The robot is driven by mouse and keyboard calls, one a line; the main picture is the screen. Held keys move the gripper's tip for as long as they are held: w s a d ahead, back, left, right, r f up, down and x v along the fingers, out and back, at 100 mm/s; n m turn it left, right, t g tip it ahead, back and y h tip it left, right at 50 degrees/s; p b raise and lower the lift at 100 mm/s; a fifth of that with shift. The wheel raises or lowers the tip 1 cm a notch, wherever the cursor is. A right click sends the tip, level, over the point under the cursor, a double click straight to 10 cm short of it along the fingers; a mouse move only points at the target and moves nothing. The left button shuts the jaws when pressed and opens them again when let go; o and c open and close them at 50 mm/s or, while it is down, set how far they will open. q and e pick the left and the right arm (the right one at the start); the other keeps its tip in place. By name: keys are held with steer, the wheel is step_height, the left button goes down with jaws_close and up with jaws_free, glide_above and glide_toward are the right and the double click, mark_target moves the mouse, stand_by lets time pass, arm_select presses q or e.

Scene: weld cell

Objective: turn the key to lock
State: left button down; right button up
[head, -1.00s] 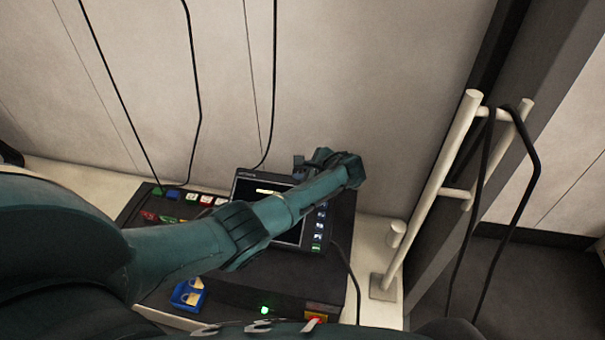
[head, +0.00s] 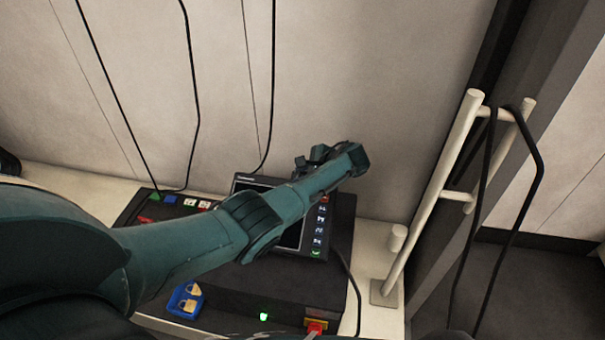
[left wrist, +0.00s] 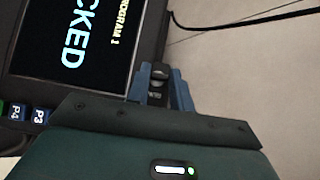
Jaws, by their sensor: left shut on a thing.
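A dark teach pendant (head: 291,238) with a screen and a column of lit buttons lies tilted on the black cabinet, mostly under my left arm. In the left wrist view its screen (left wrist: 70,45) shows "PROGRAM 1" and large letters ending in "CKED"; the start of the word is cut off. My left gripper (left wrist: 160,88) has its blue fingers shut on a small dark grey key (left wrist: 156,86) beside the pendant's edge. In the head view the left gripper (head: 303,166) is at the pendant's far right corner, and the key is hidden there. My right gripper is not in view.
The black cabinet (head: 240,285) stands on a pale bench (head: 85,190) by the wall. It carries a blue tray with padlocks (head: 187,298), a green light and a red-yellow switch (head: 316,325). A white post rack (head: 440,190) with black cable stands right. Cables hang at the wall.

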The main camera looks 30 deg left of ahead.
arm_select(q)
steer(key=c, duration=1.2)
jaws_free()
steer(key=shift+c, duration=0.2)
steer(key=p+v, duration=0.3)
steer(key=v, duration=1)
steer(key=shift+r, duration=0.1)
